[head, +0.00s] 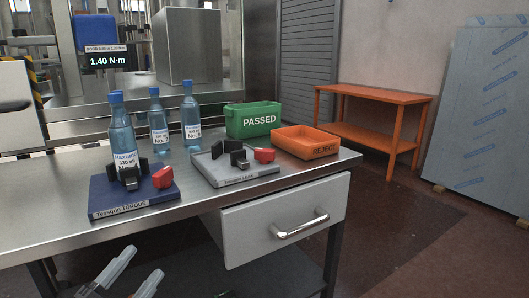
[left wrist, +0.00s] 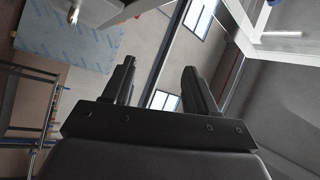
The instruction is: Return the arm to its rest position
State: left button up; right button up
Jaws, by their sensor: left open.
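My left gripper (head: 143,264) shows at the bottom left of the head view, below the table's front edge. Its two fingers are apart with nothing between them. The left wrist view also shows the gripper (left wrist: 160,68) with its fingers spread and empty. My right gripper is in neither view.
The steel table (head: 50,220) holds a blue torque fixture (head: 105,202) with a bottle (head: 121,140) at it, a grey fixture (head: 205,168), two more bottles (head: 158,125) (head: 191,120), a green PASSED bin (head: 256,121) and an orange REJECT tray (head: 324,151). A drawer (head: 250,225) sits below.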

pick_arm(q)
jog(key=s+f+n+g+y, duration=0.4)
jog(key=f+n+y, duration=0.2)
jog(key=f+n, duration=0.75)
jog(key=s+d+f+n+g+p, duration=0.1)
jog(key=s+d+f+g, duration=0.15)
jog(key=s+f, duration=0.35)
jog(key=s+d+f+n+g, duration=0.1)
jog(key=s+f+g, duration=0.2)
jog(key=s+f, duration=0.3)
notch_tip(320, 180, up, 13)
jog(key=a+y+p, duration=0.1)
jog(key=a+p, duration=0.1)
jog(key=p, duration=1.6)
jog(key=shift+w+a+r+p, duration=0.2)
jog(key=shift+w+a+p, duration=0.05)
jog(key=shift+a+p, duration=0.15)
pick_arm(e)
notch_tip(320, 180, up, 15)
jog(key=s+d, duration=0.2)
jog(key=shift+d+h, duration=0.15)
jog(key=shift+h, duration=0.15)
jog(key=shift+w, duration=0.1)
